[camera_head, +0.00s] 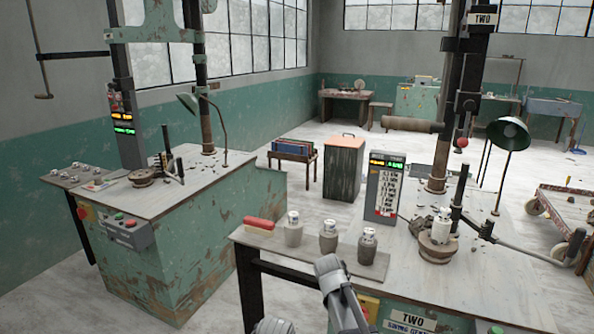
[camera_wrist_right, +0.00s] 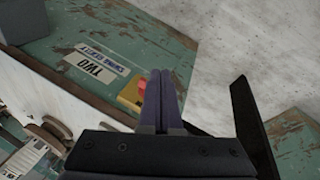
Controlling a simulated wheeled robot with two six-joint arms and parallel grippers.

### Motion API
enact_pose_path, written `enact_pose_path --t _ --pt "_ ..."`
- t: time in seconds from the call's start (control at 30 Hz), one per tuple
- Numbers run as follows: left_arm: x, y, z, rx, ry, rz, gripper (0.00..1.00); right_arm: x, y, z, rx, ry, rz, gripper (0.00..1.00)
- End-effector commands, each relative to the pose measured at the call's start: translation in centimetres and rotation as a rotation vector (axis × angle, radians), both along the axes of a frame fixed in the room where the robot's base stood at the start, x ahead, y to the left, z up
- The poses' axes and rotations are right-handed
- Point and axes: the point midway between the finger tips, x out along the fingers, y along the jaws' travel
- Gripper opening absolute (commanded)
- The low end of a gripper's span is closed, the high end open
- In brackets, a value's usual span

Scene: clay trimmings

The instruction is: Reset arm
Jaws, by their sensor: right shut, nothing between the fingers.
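My right gripper (camera_wrist_right: 161,76) is in the right wrist view with its two dark fingers together and nothing between them. It is in front of the worn green side of the bench marked TWO (camera_wrist_right: 97,69). A yellow box with a red button (camera_wrist_right: 136,92) shows right beside the fingertips; I cannot tell whether they touch. In the head view a grey link of my arm (camera_head: 338,285) rises at the bottom middle, in front of the same bench, and no fingers show clearly there. My left gripper is in neither view.
A second green bench (camera_head: 190,250) stands left. Open floor (camera_head: 310,200) lies between and behind.

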Motion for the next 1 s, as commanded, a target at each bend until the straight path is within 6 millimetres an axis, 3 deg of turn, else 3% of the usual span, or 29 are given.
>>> enact_pose_path --t 0.03,0.1,0.53,0.67,1.0 --pt "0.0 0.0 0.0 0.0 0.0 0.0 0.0 -3.1 -0.8 -0.3 0.037 0.012 0.006 0.0" --pt "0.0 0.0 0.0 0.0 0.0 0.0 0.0 -5.4 -1.2 -0.6 0.083 0.026 0.019 0.0" --pt "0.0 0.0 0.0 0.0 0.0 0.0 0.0 -16.8 -1.8 -1.2 0.314 0.053 0.085 0.0" --pt "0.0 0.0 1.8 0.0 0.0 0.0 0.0 -16.6 0.6 0.6 0.293 0.085 0.144 0.0" --pt "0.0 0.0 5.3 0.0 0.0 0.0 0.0 -19.4 6.0 4.1 0.234 0.167 0.289 0.0"
